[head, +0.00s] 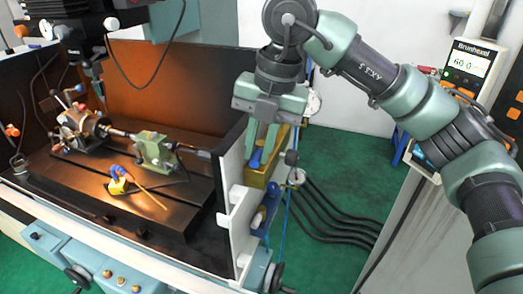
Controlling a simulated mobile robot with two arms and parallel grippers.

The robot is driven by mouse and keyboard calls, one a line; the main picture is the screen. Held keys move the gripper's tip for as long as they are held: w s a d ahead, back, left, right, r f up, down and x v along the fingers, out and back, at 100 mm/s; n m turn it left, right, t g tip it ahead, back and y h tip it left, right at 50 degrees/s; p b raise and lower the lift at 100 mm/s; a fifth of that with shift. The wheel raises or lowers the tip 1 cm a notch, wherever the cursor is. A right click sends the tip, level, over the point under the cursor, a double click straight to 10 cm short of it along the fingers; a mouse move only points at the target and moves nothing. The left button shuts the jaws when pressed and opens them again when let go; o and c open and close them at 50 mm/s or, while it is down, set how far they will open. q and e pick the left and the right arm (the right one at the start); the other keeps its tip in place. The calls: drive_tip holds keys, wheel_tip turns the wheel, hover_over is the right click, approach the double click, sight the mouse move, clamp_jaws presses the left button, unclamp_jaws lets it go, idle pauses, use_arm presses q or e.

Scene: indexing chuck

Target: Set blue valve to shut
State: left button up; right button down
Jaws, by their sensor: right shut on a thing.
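My right gripper (262,150) points down beside the right wall of the machine. It is shut on the blue valve (256,159), whose blue handle shows between and just below the fingers. The valve sits by a yellow-olive block (258,178) outside the white edge of the machine's enclosure. The fingers hide part of the handle, so its exact angle is hard to tell. My left gripper is not in view.
The machine table (130,205) carries an indexing chuck (82,130), a green tailstock (153,150) and a yellow block with a blue hose (118,182). Black hoses (335,225) lie on the green floor. A control panel (468,60) stands at the right.

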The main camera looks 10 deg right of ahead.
drive_tip(key=shift+w, duration=0.1)
idle(0.4)
drive_tip(key=c, duration=1.5)
unclamp_jaws()
drive_tip(key=shift+o, duration=0.8)
drive_tip(key=shift+d, duration=0.1)
